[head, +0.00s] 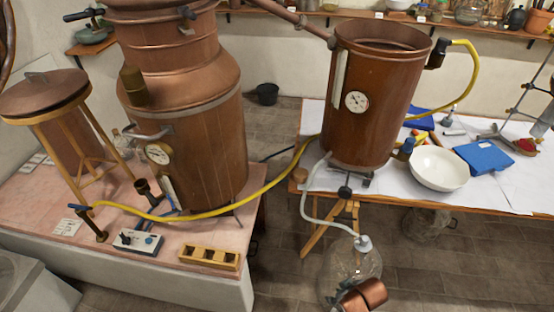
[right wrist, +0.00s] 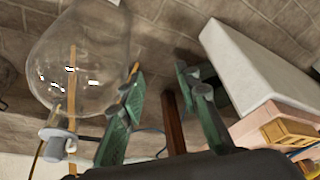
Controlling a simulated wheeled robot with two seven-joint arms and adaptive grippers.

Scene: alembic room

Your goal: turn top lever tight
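A large copper still (head: 195,120) stands on the pink-topped bench at the left. My left gripper is out of view.
A glass flask (head: 350,266) stands below a copper vessel (head: 372,100) on the right table. A yellow hose (head: 235,206) runs between bench and table. The bench corner (right wrist: 240,70) is near the right gripper.

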